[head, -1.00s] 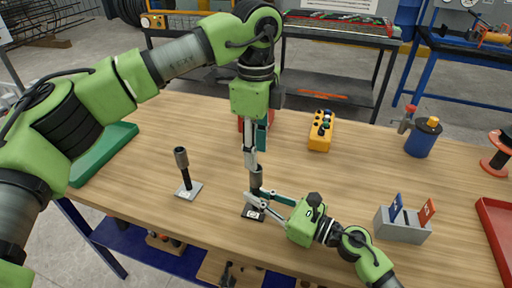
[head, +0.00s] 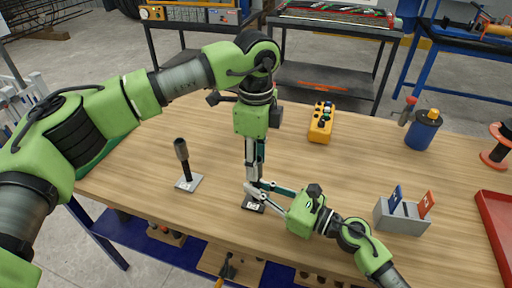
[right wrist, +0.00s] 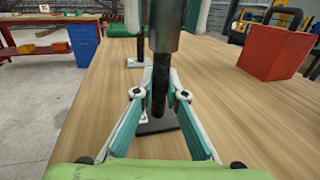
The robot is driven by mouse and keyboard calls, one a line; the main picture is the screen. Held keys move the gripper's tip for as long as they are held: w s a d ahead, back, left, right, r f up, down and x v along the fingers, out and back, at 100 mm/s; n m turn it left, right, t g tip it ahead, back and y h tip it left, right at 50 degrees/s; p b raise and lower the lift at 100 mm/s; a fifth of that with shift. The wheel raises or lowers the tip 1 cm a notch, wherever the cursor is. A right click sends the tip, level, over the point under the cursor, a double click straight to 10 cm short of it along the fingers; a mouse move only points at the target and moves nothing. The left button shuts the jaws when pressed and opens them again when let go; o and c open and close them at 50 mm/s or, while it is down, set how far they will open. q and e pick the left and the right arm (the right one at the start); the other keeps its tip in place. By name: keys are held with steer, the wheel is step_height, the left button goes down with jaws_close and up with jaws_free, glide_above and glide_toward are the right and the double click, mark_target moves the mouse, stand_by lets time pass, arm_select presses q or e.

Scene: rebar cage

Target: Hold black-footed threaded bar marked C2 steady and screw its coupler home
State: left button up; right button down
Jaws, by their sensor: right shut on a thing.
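The black-footed threaded bar stands upright on the wooden table; its black foot (head: 253,207) carries a white label too small to read. In the right wrist view the dark bar (right wrist: 160,85) rises from the foot into a grey cylindrical coupler (right wrist: 166,28). My right gripper (head: 262,191) is shut on the bar below the coupler; its fingertips (right wrist: 160,95) press from both sides. My left gripper (head: 254,173) points straight down from above, with its fingers on either side of the coupler. Whether they touch it is unclear. In the head view they mostly hide the coupler.
A second bar with a coupler (head: 182,150) stands on a grey plate (head: 189,183) to the left. A yellow control box (head: 321,122), a blue can (head: 423,130), a grey holder with cards (head: 401,217) and a red tray (head: 496,215) lie right. A red box (right wrist: 277,52) stands nearby.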

arm_select(q)
steer(key=shift+f, duration=0.8)
